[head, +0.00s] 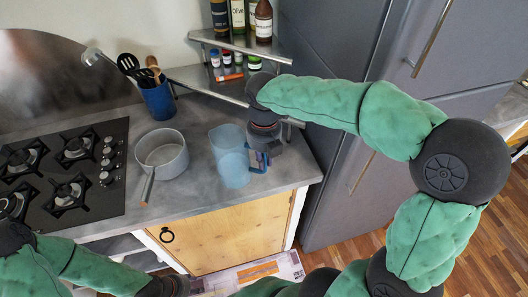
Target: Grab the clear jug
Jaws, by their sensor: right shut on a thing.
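The clear jug (229,153), bluish and see-through, stands upright on the grey counter near its front edge. My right gripper (259,158) reaches down from above at the jug's right side, where the handle would be, and is shut on it. The fingers partly hide that side of the jug. My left gripper (174,287) is low at the bottom edge, in front of the cabinet and away from the jug; its fingers are not clearly visible.
A saucepan (161,152) stands just left of the jug, its handle pointing forward. A blue utensil holder (158,100) is behind. A gas hob (62,170) lies left. A shelf (245,45) with bottles and jars stands at the back. A tall grey fridge (335,75) bounds the right.

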